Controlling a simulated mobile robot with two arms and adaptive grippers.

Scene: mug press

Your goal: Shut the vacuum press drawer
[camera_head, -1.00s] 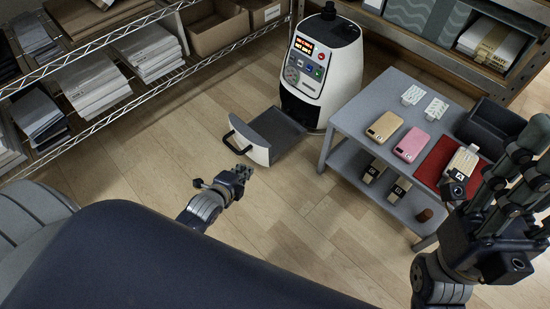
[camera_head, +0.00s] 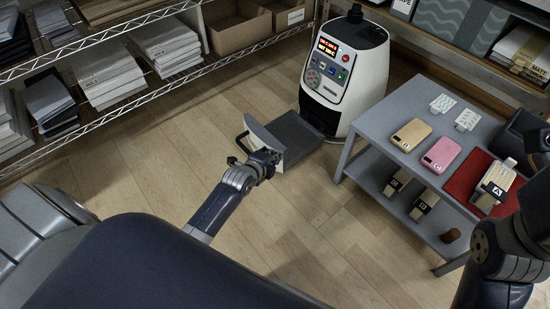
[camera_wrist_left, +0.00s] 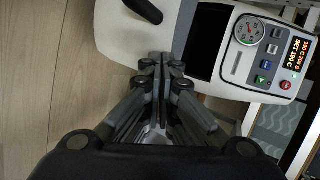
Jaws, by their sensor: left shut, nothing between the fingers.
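The vacuum press (camera_head: 345,75), a white rounded machine with a lit display, stands on the floor at the back. Its drawer is out: a dark tray (camera_head: 298,135) with a white front panel (camera_head: 266,135) and a black handle (camera_head: 240,142). My left gripper (camera_head: 266,160) is shut and empty, close to the outer side of the front panel; it partly hides the panel. In the left wrist view, the shut fingertips (camera_wrist_left: 162,64) overlap the white panel (camera_wrist_left: 115,35), with the handle (camera_wrist_left: 145,10) above; contact is unclear. My right arm is at the right edge, its fingertips not visible.
A grey table (camera_head: 405,106) right of the press holds a tan case (camera_head: 412,135), a pink case (camera_head: 441,154) and a red mat (camera_head: 459,196). Wire shelving (camera_head: 120,110) stands at the left. The floor (camera_head: 140,165) between is clear.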

